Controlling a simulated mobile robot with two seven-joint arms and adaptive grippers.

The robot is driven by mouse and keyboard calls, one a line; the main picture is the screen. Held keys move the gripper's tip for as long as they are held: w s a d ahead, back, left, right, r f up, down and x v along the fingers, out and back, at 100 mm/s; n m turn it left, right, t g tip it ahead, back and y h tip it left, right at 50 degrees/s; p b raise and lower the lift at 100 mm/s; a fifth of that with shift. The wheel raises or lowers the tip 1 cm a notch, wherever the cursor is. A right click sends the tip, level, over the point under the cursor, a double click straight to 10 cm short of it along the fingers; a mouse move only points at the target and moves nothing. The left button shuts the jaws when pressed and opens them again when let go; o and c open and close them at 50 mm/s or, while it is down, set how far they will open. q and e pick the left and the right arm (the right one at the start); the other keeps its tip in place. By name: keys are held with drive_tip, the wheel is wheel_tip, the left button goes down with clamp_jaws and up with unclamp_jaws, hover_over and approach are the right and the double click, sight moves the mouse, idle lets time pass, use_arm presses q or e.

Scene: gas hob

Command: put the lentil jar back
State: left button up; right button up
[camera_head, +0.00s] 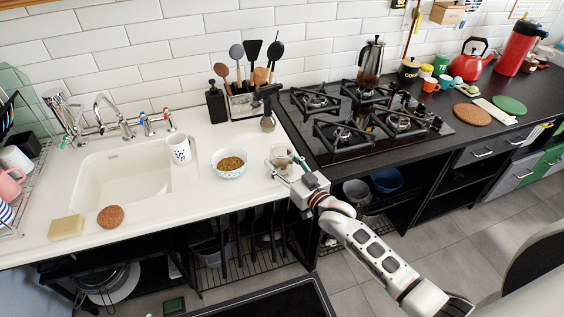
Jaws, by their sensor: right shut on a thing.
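My right gripper (281,169) reaches in from the lower right and is shut on a small clear jar (281,154) at the right end of the white counter. The jar looks upright, with a little brownish content; its lower part is partly hidden by the fingers. I cannot tell whether it touches the counter. A patterned white bowl (229,173) holding brown lentil-like grains (231,163) stands just left of the jar. My left gripper is not in view.
A utensil holder (242,104) and a dark bottle (215,104) stand behind. The sink (125,175) with a spotted cup (179,149) is at left.

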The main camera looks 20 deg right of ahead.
drive_tip(key=o, duration=1.5)
drive_tip(key=shift+f, duration=0.1)
drive_tip(key=shift+s, duration=0.2)
drive_tip(key=v, duration=1.1)
drive_tip(key=s+a+f+g, duration=0.1)
drive_tip(key=s+f+g, duration=0.1)
drive_tip(key=s+f, duration=0.3)
drive_tip(key=s+a+f+g+h, duration=0.1)
drive_tip(key=s+f+g, duration=0.1)
drive_tip(key=s+f, duration=0.3)
drive_tip(key=s+f+n+g+h, duration=0.1)
drive_tip(key=s+f+g, duration=0.1)
drive_tip(key=s+f, duration=0.4)
drive_tip(key=shift+s+a, duration=0.2)
drive_tip(key=shift+s, duration=1.1)
drive_tip(key=shift+s+a, duration=0.2)
drive_tip(key=shift+s, duration=1.15)
